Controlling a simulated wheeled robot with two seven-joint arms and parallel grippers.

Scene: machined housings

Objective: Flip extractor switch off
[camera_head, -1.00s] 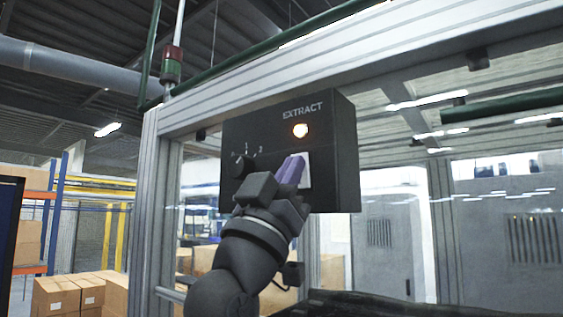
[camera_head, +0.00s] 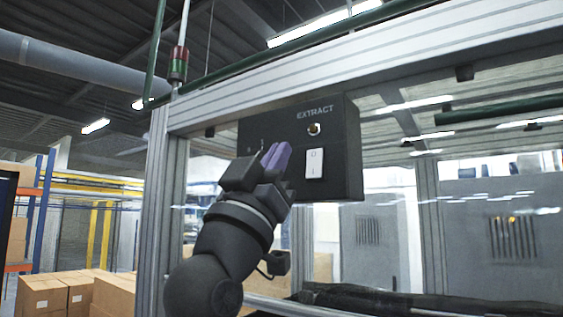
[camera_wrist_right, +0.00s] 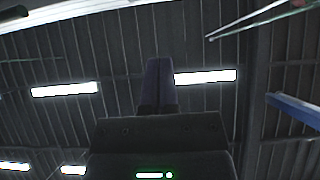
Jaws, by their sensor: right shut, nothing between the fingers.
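The black extractor box (camera_head: 345,150) marked EXTRACT hangs from the upper frame rail. Its white rocker switch (camera_head: 314,164) is in plain view on the front face. The round lamp (camera_head: 314,129) above the switch is unlit. My right gripper (camera_head: 276,156), with purple fingers, is shut and empty just left of the switch, apart from it in the picture. It hides the box's rotary knob. In the right wrist view the shut fingers (camera_wrist_right: 157,82) point up against the ceiling, and the box is not seen there. My left gripper is not in view.
An aluminium frame post (camera_head: 160,210) stands left of the box, with a top rail (camera_head: 400,60) above it. A red and green stack light (camera_head: 178,65) rises at the left. Cardboard boxes (camera_head: 65,292) are at the lower left. Grey cabinets (camera_head: 500,230) stand behind.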

